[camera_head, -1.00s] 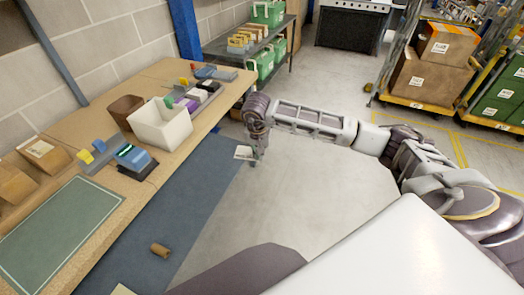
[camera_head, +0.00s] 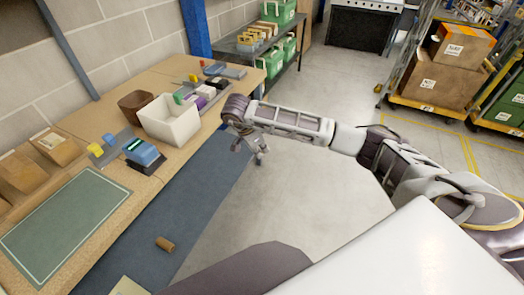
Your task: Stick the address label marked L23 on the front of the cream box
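A cream open-topped box (camera_head: 168,126) stands on the wooden bench near its front edge; I see no label on the sides that show. My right gripper (camera_head: 252,151) hangs past the bench's front edge, to the right of the cream box and apart from it. Its fingers look spread, with nothing visible between them. The address label marked L23 is not visible in this view now. My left gripper is out of view.
A brown bin (camera_head: 136,106) stands behind the cream box, and a blue device (camera_head: 143,153) sits to its left. A green mat (camera_head: 66,227) lies on the bench. A brown roll (camera_head: 165,244) lies on the blue floor mat (camera_head: 203,187).

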